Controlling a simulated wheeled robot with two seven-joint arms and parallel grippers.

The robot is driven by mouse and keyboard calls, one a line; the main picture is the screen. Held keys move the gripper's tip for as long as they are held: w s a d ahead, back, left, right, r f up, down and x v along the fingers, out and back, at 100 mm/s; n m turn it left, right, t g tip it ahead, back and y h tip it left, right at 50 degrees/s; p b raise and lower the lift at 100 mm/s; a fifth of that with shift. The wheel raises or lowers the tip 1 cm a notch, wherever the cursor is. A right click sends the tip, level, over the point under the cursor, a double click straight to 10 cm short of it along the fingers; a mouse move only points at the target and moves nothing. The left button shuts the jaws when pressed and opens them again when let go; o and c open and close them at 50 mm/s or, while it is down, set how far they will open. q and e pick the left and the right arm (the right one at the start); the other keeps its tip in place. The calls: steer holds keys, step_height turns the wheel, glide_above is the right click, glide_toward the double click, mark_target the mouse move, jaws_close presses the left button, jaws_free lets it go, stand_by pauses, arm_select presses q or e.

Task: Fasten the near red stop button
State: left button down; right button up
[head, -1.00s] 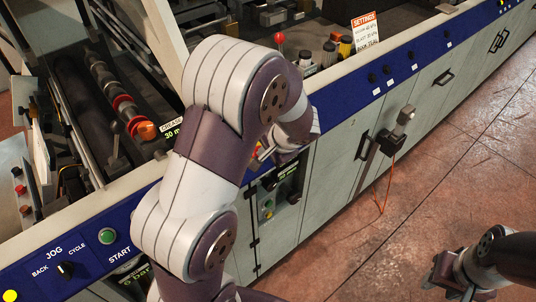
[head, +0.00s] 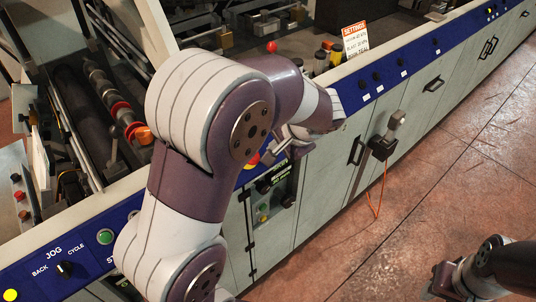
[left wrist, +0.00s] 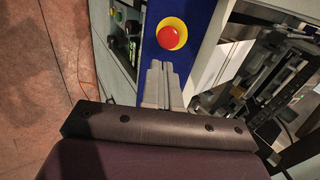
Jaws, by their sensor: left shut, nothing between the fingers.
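The red stop button (left wrist: 169,37) is a round red cap on a yellow disc, set on the blue panel strip, in the left wrist view. In the head view only a sliver of the button (head: 253,160) shows beside my left arm, which hides the rest. My left gripper (left wrist: 162,66) is shut and empty. Its fingertips point at the button from just below it in the left wrist view; I cannot tell whether they touch. My right gripper (head: 440,280) is low at the bottom right of the head view, over the floor, away from the button; its fingers are unclear.
A small control panel with dark knobs (head: 276,186) sits below the blue strip. A grey box with an orange cord (head: 384,146) sticks out from the cabinet front. A red ball knob (head: 271,46) and a settings card (head: 355,39) stand behind. The floor (head: 440,200) is clear at right.

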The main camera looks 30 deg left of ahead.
arm_select(q)
steer(key=s+d+f+n+h, duration=0.2)
steer(key=s+f+h, duration=0.1)
steer(key=s, duration=0.4)
steer(key=s+d+f+n+g+h, duration=0.1)
steer(key=s+d+f+n+h, duration=0.1)
steer(key=s, duration=0.5)
step_height(320, 180, down, 3)
steer(key=shift+d+r+h, duration=0.15)
steer(key=shift+d+h, duration=0.35)
steer(key=shift+d, duration=0.2)
